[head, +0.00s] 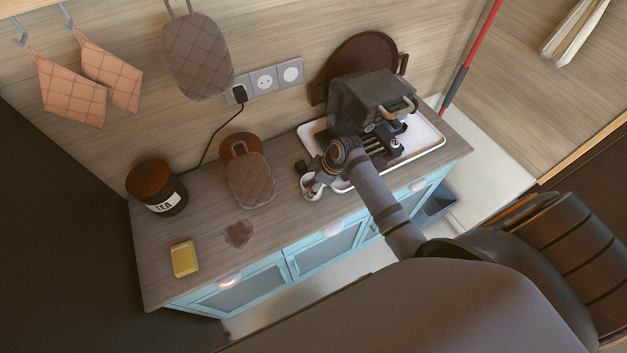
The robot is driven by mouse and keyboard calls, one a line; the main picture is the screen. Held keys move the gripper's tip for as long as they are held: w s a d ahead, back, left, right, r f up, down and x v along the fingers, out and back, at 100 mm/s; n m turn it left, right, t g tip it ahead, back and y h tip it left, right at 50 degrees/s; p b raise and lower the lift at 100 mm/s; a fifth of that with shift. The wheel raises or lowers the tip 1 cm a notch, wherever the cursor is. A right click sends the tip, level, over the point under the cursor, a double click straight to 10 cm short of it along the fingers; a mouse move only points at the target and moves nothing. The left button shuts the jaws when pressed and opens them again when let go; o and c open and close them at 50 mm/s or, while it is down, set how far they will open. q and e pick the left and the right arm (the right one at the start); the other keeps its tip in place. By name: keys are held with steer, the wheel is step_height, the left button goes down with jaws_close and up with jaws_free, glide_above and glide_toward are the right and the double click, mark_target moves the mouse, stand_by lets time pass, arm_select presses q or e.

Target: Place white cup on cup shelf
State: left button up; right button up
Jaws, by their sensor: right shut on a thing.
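My right gripper (318,180) reaches over the front edge of the counter and is shut on a small white cup (308,183). The cup is mostly hidden by the fingers, and I cannot tell whether it touches the counter. A dark grey boxy machine (352,108), which looks like a coffee machine, stands just behind and to the right of the gripper. I cannot pick out a separate cup shelf for certain. My left gripper is not in view.
The machine stands on a white tray (432,144). A round brown board (352,54) leans behind it. The wooden counter (205,215) also holds a tea tin (160,192), a quilted brown mitt (251,182), a brown spill (238,234) and a yellow sponge (184,258).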

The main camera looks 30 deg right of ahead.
steer(key=shift+f, duration=0.25)
steer(key=o, duration=1.3)
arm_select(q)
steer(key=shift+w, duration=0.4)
